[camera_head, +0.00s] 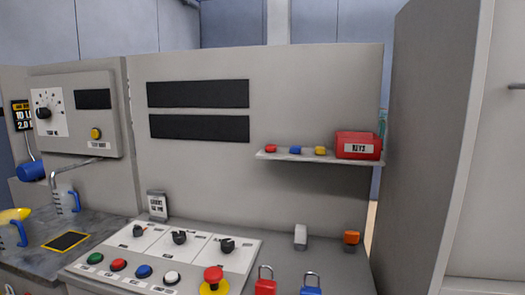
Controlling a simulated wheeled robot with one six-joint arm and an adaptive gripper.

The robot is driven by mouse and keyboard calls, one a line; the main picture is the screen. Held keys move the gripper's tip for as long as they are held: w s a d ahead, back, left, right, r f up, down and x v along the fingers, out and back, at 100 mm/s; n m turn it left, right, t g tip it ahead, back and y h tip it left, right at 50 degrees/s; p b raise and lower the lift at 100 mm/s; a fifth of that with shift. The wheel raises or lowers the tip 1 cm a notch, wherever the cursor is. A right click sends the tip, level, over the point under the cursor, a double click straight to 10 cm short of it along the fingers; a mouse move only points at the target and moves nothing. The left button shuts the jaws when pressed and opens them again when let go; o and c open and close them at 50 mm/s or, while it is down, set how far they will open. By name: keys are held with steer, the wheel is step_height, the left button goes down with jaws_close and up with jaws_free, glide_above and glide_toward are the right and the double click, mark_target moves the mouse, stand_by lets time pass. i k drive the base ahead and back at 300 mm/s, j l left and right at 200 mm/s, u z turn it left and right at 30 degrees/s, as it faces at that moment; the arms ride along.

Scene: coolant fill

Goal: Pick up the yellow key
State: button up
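A small yellow piece (320,151), which looks like the yellow key, lies on a narrow wall shelf (280,156) at the upper right. A small blue piece (295,150) and a small red piece (271,149) lie in a row to its left. A red box with a label that seems to read KEYS (358,145) stands on the shelf just to its right. The pieces are too small to make out their shape. My gripper is not in view.
Below the shelf is a sloped control panel (192,243) with knobs and coloured buttons. A red padlock (265,287) and a blue padlock (311,291) stand at the front. A grey partition (430,150) rises right of the shelf. Jugs stand at the left.

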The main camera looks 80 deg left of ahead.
mark_target(319, 150)
steer(key=u, duration=2.4)
